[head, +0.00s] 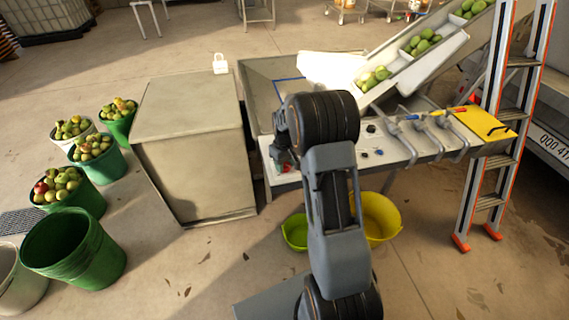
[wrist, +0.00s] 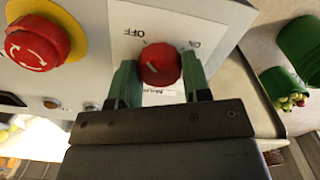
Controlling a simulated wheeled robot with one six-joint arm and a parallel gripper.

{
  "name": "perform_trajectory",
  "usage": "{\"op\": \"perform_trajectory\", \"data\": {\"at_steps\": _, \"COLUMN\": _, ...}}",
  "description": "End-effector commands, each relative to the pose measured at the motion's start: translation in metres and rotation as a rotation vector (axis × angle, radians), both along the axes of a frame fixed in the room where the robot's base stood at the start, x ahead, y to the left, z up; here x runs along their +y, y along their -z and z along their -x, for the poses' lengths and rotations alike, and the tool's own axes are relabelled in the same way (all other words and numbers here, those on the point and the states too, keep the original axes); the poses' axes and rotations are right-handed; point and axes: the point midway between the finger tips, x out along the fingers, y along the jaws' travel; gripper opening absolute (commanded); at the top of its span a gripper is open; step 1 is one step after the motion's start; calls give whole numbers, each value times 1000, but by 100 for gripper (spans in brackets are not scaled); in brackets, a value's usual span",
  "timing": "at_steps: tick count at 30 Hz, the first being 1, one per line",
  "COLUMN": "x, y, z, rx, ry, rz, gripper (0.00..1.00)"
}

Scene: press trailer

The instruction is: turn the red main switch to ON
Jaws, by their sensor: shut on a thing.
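The red main switch (wrist: 160,63) is a round knob on a pale panel (wrist: 112,60) in the wrist view. OFF and ON labels appear upside down beyond it, OFF to the left and ON to the right. A short pale mark lies on the knob's left part, not clearly at either label. My gripper (wrist: 159,68) has its green fingers on both sides of the knob, shut on it. In the head view my arm reaches down to the left end of the panel and hides the switch.
A red emergency button on a yellow base (wrist: 38,45) sits left of the switch. In the head view, a grey cabinet (head: 190,150) stands left of the panel. A ladder (head: 505,110) stands further right.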

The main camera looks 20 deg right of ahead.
Motion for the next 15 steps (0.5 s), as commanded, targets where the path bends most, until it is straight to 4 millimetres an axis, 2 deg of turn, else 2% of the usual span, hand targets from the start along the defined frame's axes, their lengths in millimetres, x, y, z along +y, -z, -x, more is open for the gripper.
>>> {"op": "perform_trajectory", "data": {"at_steps": 1, "x": 0, "y": 0, "z": 0, "rx": 0, "ry": 0, "rz": 0, "gripper": 33}}
{"op": "perform_trajectory", "data": {"at_steps": 5, "x": 0, "y": 0, "z": 0, "rx": 0, "ry": 0, "rz": 0, "gripper": 20}}
{"op": "perform_trajectory", "data": {"at_steps": 15, "x": 0, "y": 0, "z": 0, "rx": -1, "ry": 66, "rz": 0, "gripper": 20}}
